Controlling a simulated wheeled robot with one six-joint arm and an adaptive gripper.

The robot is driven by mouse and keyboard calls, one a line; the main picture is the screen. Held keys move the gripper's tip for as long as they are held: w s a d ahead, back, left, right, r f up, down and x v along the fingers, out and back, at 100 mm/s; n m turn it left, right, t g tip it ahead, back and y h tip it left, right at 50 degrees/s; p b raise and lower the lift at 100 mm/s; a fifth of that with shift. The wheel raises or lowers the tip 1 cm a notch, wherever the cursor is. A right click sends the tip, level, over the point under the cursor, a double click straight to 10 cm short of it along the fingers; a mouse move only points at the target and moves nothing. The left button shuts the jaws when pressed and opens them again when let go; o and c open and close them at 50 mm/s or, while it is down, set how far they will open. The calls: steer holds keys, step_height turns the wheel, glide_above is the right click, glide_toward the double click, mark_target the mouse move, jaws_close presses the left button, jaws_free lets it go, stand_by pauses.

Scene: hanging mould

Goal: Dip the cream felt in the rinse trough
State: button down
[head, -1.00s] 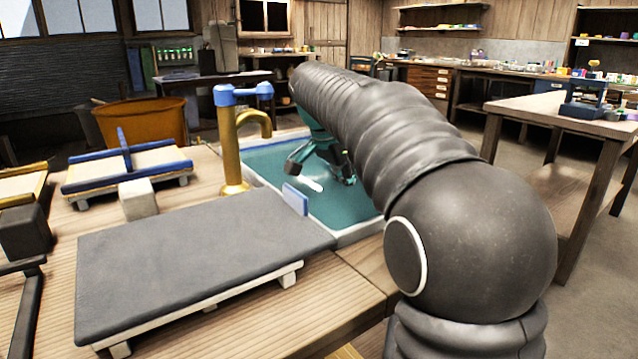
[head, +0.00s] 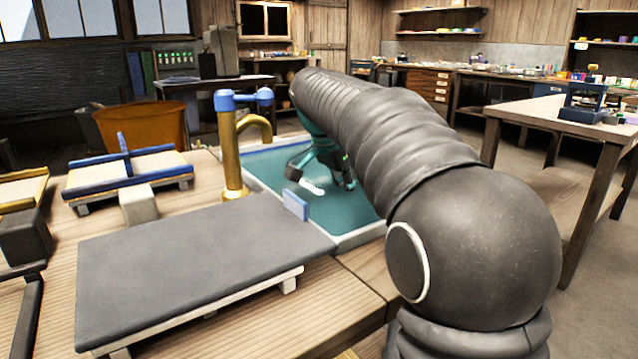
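The rinse trough (head: 366,219) is a pale-rimmed basin of teal water behind the grey board. My gripper (head: 320,180) is over the trough, low at the water, with its dark fingers spread apart. A small white elongated patch (head: 313,188) shows between and just below the fingers. I cannot tell whether it is the cream felt or a glint on the water. No other cream felt can be made out, and my arm hides the trough's right part.
A brass tap (head: 231,150) with a blue top stands at the trough's left edge. A grey board (head: 190,265) on short legs fills the near bench, with a small blue upright plate (head: 295,204) at its far corner. A blue-barred frame (head: 125,172) lies left.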

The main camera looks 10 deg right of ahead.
steer(key=shift+w+a, duration=0.2)
steer(key=shift+w, duration=0.3)
steer(key=shift+s, duration=0.1)
steer(key=shift+s+d+b, duration=0.3)
steer(key=shift+s, duration=0.35)
steer(key=shift+s+d+b, duration=0.25)
steer(key=shift+s, duration=0.4)
steer(key=shift+r, duration=0.1)
step_height(320, 180, up, 11)
steer(key=p, duration=1)
stand_by(0.4)
